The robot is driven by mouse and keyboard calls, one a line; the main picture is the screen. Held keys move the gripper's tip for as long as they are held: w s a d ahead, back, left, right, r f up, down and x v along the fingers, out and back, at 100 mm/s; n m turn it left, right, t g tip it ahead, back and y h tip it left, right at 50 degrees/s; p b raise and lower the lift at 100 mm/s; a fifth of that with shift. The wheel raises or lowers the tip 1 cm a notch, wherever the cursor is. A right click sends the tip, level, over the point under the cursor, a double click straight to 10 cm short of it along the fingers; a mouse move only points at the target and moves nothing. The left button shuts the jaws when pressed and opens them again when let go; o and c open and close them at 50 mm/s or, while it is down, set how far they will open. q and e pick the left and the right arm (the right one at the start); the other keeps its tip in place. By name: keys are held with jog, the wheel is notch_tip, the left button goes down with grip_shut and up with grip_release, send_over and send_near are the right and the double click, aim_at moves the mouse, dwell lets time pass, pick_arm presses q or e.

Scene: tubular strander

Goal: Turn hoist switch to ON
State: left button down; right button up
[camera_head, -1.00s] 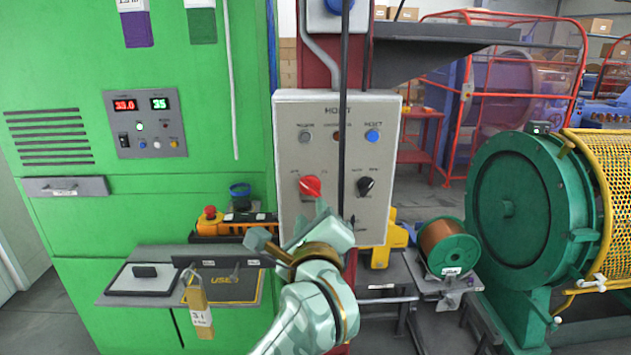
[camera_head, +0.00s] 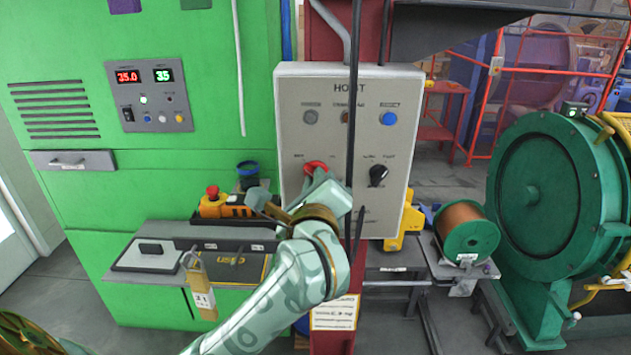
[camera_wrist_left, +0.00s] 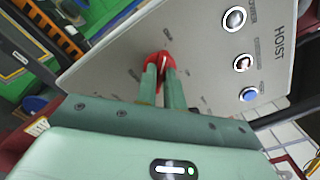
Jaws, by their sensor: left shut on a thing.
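The grey hoist panel (camera_head: 300,110) is on the red column in the middle of the head view, with the word HOIST at its top. Its red rotary switch (camera_head: 316,166) is at the lower left of the panel, partly hidden by my left gripper (camera_head: 316,188). In the left wrist view the two fingers (camera_wrist_left: 160,82) are shut on the red switch (camera_wrist_left: 160,58). The switch's pointer direction is hard to tell behind the fingers. My right gripper is not in view.
A black selector switch (camera_head: 378,175) sits right of the red one. Indicator lamps, one blue (camera_head: 388,118), are above. A black cable hangs down in front of the panel. A padlock (camera_head: 199,285), an orange pendant (camera_head: 224,206) and a copper spool (camera_head: 464,228) are nearby.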

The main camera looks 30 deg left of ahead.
pick_arm(q)
jog(key=shift+d+f+m+p, duration=0.1)
jog(key=shift+m+p, duration=8.95)
jog(key=shift+m, duration=0.05)
jog(key=c, duration=1.5)
grip_release()
jog(key=shift+w, duration=0.1)
